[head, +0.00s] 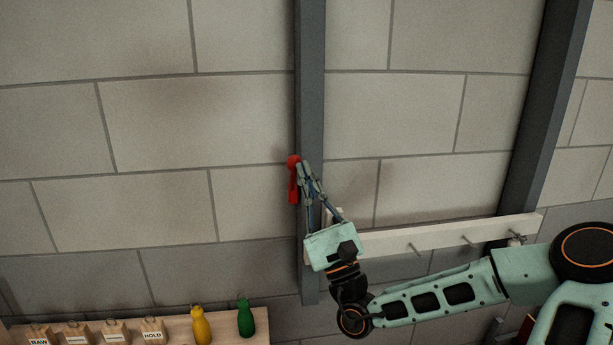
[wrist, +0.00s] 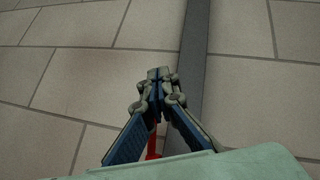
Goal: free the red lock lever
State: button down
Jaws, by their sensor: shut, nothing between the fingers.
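The red lock lever (head: 293,185) is on the dark vertical post, with a round red head at its top and its arm hanging down. My gripper (head: 303,166) is at the lever's upper right in the head view, its fingertips close beside the red head. I cannot tell whether they touch it. In the wrist view the fingertips of my gripper (wrist: 159,74) meet with nothing between them. A bit of the red lever (wrist: 152,146) shows below the fingertips, between the finger linkages; the rest is hidden.
The dark post (head: 310,80) runs up the block wall. A white batten with pegs (head: 435,238) spans to the second post (head: 545,110). A shelf at lower left holds wooden labelled blocks (head: 115,332), a yellow bottle (head: 200,326) and a green bottle (head: 245,318). The wall left of the lever is clear.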

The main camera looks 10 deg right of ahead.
jog(key=v, duration=1.2)
